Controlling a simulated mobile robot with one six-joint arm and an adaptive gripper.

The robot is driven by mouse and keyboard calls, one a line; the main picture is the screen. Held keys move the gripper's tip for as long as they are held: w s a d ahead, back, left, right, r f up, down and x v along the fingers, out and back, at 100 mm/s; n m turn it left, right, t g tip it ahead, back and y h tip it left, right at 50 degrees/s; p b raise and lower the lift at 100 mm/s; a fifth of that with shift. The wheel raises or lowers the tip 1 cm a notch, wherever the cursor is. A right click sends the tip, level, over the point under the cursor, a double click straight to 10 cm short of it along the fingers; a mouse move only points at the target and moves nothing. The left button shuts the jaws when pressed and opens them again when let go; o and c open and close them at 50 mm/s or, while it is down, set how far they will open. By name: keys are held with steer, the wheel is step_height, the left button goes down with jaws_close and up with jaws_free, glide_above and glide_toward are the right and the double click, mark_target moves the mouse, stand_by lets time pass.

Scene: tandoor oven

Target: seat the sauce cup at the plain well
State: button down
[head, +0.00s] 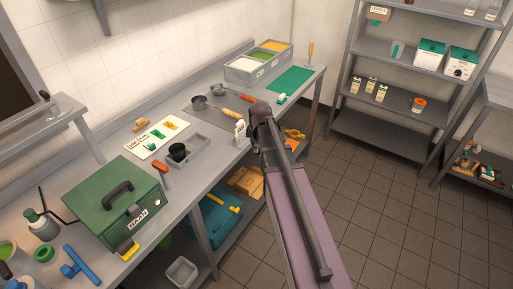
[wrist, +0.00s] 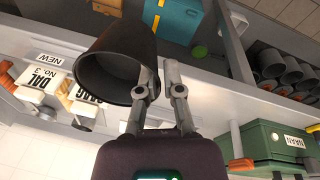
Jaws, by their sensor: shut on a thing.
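My gripper (wrist: 160,80) shows in the wrist view, shut on a dark cup (wrist: 118,55), which I take to be the sauce cup. The cup is at the left finger, with its wide mouth towards the camera. The exact contact at the wall is hard to see. In the head view my arm hides the gripper and the held cup. A grey tray (head: 202,153) lies on the counter there, with a black cup (head: 178,152) standing in its left part. I cannot tell which well is the plain one.
A green box (head: 118,203) stands on the counter left of the tray. A white board (head: 140,144) with small items lies behind the tray. A teal toolbox (head: 215,218) sits below the counter. Open floor lies at right.

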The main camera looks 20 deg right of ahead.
steer(key=shift+r+p, duration=1.15)
steer(key=shift+r, duration=0.2)
steer(key=shift+f+b, duration=0.45)
steer(key=shift+f, duration=0.05)
